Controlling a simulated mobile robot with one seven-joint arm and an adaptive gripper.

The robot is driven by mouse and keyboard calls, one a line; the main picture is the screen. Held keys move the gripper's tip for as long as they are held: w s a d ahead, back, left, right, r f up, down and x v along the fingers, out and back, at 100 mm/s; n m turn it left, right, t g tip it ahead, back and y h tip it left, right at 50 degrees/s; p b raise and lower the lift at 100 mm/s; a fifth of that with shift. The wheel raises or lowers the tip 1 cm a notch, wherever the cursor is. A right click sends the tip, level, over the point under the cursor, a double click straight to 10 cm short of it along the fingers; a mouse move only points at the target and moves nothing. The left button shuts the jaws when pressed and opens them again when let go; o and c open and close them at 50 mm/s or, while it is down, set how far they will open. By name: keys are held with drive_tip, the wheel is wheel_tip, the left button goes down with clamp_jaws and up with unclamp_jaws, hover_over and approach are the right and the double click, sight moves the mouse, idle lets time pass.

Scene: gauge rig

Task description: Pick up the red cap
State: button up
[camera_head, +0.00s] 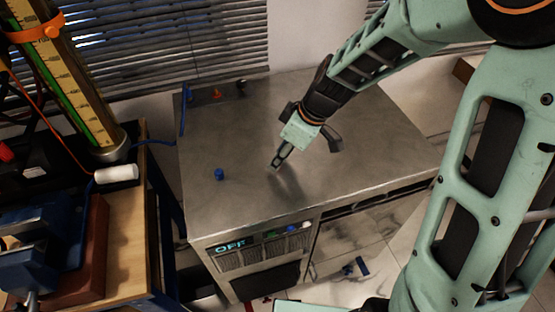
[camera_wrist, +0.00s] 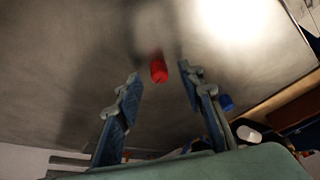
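The red cap (camera_wrist: 158,70) is a small red cylinder in the wrist view, on the grey metal tabletop. It appears in the gap between my two fingertips and slightly beyond them. My gripper (camera_wrist: 158,76) is open, with one finger on each side of the cap and neither seen touching it. In the head view my gripper (camera_head: 279,162) points down over the middle of the metal cabinet top (camera_head: 350,180). I cannot make out the red cap there; the gripper probably hides it.
A blue cap (camera_head: 219,174) stands left of my gripper; it also shows in the wrist view (camera_wrist: 226,102). The surrounding metal top is mostly clear.

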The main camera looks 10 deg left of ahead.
drive_tip(key=shift+a+f, duration=0.15)
drive_tip(key=shift+f, duration=0.15)
drive_tip(key=shift+c, duration=0.7)
drive_tip(key=c, duration=0.7)
drive_tip(key=shift+r, duration=0.15)
drive_tip(key=shift+c, duration=0.2)
